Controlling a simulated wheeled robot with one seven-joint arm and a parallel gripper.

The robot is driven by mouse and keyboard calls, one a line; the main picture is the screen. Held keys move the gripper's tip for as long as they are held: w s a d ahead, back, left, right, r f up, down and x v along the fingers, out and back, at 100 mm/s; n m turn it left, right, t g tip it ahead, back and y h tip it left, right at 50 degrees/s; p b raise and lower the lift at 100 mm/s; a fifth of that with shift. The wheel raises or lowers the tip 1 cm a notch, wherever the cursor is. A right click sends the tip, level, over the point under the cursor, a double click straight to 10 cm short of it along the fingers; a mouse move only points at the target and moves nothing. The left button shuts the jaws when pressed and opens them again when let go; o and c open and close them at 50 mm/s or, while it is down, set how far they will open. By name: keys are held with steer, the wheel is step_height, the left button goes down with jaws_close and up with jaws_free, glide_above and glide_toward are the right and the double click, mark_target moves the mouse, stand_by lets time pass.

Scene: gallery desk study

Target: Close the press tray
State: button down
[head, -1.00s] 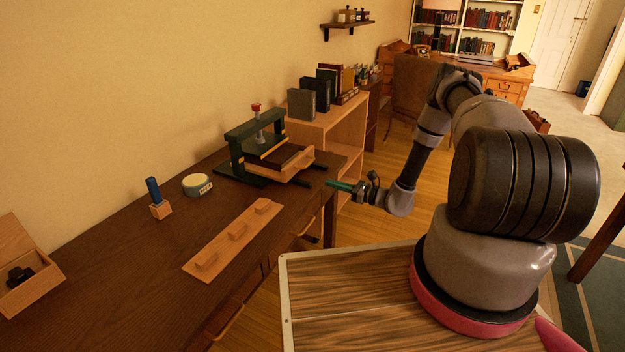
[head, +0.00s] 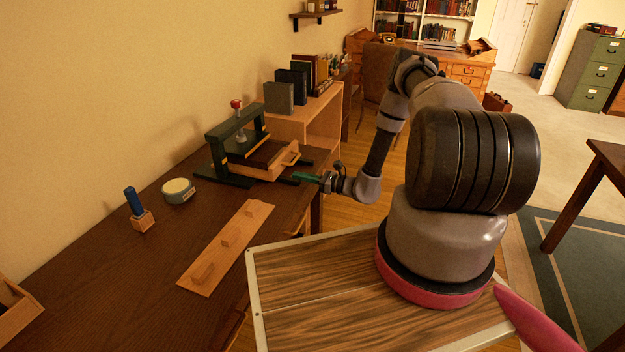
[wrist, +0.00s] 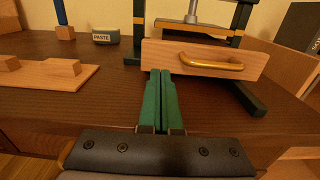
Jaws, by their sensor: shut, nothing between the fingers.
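The dark green press (head: 217,160) stands on the dark desk near the wall, with a red-knobbed screw on top. Its wooden press tray (head: 278,163) sticks out of the frame toward my arm, so it stands open. In the wrist view the tray's pale front (wrist: 195,58) fills the upper middle, with a brass handle (wrist: 212,63) across it. My gripper (head: 300,178) is shut and empty, its green fingers together. In the wrist view the fingertips (wrist: 160,72) point at the lower left part of the tray front, left of the handle. I cannot tell whether they touch it.
A wooden rack board (head: 228,243) lies on the desk (head: 110,265) in front of the press. A paste tin (head: 178,191) and a blue-handled tool in a wooden block (head: 143,220) stand to the left. A low bookshelf (head: 322,122) with books stands behind the press.

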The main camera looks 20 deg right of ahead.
mark_target(277, 171)
steer(key=x, duration=0.6)
steer(key=shift+d, duration=0.1)
steer(key=x, duration=0.2)
steer(key=shift+w+a, duration=0.15)
steer(key=shift+a, duration=0.1)
steer(key=shift+d, duration=0.1)
